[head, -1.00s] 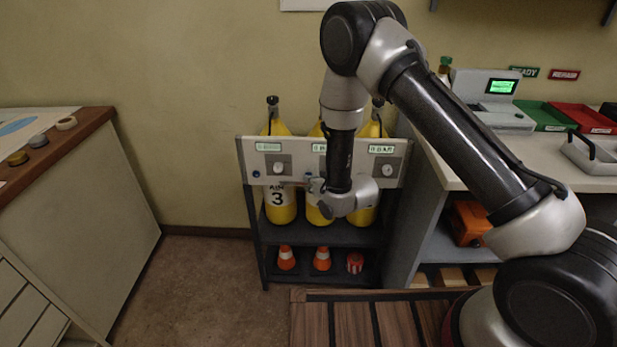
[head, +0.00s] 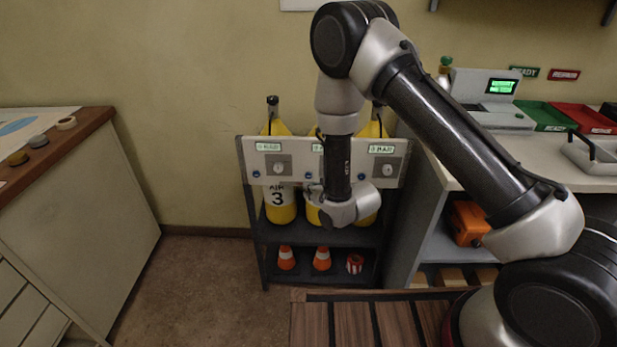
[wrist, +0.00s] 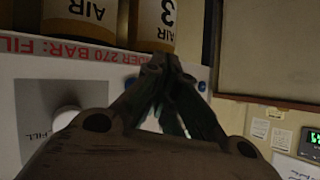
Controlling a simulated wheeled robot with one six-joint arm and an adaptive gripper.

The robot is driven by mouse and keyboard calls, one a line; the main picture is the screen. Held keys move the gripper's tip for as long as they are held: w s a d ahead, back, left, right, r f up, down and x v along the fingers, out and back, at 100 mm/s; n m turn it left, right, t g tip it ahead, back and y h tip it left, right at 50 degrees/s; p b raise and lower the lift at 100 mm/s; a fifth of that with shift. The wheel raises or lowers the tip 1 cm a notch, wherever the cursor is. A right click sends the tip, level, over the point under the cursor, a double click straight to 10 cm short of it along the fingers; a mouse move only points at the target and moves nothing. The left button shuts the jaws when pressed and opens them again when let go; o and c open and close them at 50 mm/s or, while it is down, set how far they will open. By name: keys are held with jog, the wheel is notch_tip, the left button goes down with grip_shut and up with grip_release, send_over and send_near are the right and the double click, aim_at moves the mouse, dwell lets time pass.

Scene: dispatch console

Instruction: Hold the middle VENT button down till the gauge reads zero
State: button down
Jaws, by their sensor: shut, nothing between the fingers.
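The pale gauge panel (head: 245,150) stands in front of yellow air cylinders and carries small lit gauges. The middle gauge (head: 317,148) is partly covered by my arm, and its digits are too small to read surely. A small blue button (head: 309,176) shows at the middle station, close to my gripper (head: 313,189). In the wrist view my gripper (wrist: 163,68) is shut and empty, its tips at the panel's edge. Blue parts show on either side of the fingers, one at the right (wrist: 202,86). I cannot tell whether the tips touch a button.
A left blue button (head: 257,174) and a right one (head: 354,175) sit beside knobs. Orange cones (head: 286,258) stand on the low shelf. A counter (head: 470,178) is at the right and a wooden-edged cabinet (head: 80,140) at the left.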

jog(key=s, duration=0.3)
jog(key=shift+s, duration=0.25)
jog(key=s+d+f+n+g+h, duration=0.1)
jog(key=s+d+f+g+h, duration=0.2)
jog(key=s+d+f+g, duration=0.35)
jog(key=s+d+g+h, duration=0.1)
jog(key=s+d+h, duration=0.15)
jog(key=s, duration=0.25)
jog(key=s+d+r+m, duration=0.1)
jog(key=s+d+r, duration=0.4)
jog(key=d+r, duration=0.4)
jog(key=s+d+r+m+t+h, duration=0.1)
jog(key=s+d+r, duration=0.5)
jog(key=r, duration=1.4)
jog(key=s+d+r+m+t, duration=0.1)
jog(key=s+d+r+m, duration=0.2)
jog(key=d+r, duration=0.9)
jog(key=s+r, duration=0.3)
jog(key=shift+d+r+h, duration=0.15)
jog(key=shift+r+h, duration=0.05)
jog(key=shift+h, duration=0.15)
